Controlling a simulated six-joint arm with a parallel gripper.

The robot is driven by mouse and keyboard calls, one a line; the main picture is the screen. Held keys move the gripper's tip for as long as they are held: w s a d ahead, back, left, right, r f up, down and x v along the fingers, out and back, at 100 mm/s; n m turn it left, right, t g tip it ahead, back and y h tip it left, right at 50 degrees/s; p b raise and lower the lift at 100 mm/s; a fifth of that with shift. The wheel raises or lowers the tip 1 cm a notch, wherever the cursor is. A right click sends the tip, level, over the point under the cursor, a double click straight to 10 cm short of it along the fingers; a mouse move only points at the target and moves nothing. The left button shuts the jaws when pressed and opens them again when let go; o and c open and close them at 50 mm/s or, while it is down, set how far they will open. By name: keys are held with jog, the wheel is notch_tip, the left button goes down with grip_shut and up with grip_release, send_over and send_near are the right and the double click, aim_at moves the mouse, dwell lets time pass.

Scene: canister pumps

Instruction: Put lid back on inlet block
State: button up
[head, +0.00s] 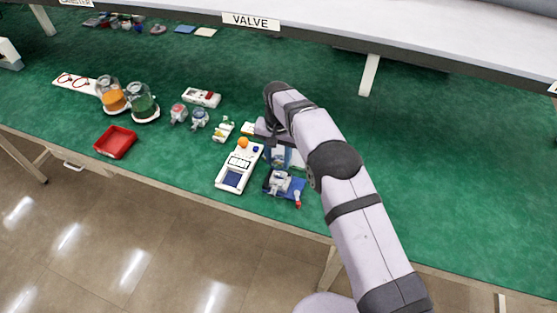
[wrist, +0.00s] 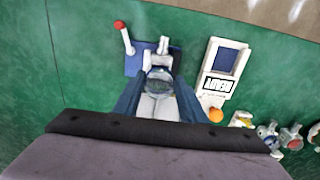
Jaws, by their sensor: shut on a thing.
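My gripper (wrist: 160,88) is shut on a clear, round, glassy piece, which looks like the lid (wrist: 160,80). Its two blue fingers stand on either side of it. In the head view my gripper (head: 279,158) points down over the bench, and the lid is hard to make out there. A white block on a blue base (wrist: 135,63), likely the inlet block, lies just beyond the fingertips. In the head view this block (head: 280,181) is just in front of the gripper, with a red-tipped lever at its right. Whether lid and block touch is unclear.
A white device with a dark screen (head: 236,172) stands left of the gripper, with an orange knob (wrist: 215,115) at one end. Small pump parts (head: 199,119), two canisters (head: 142,102) and a red tray (head: 115,142) are farther left. The green bench at right is clear.

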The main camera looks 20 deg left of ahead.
jog(key=shift+f, duration=0.1)
jog(key=shift+f+b, duration=1.95)
jog(key=shift+f, duration=1.15)
jog(key=shift+f+b, duration=0.15)
jog(key=shift+b, duration=0.4)
dwell(0.8)
jog(key=o, duration=1.6)
jog(key=shift+c, duration=0.2)
jog(key=shift+r+p, duration=2.15)
jog(key=shift+r, duration=1.35)
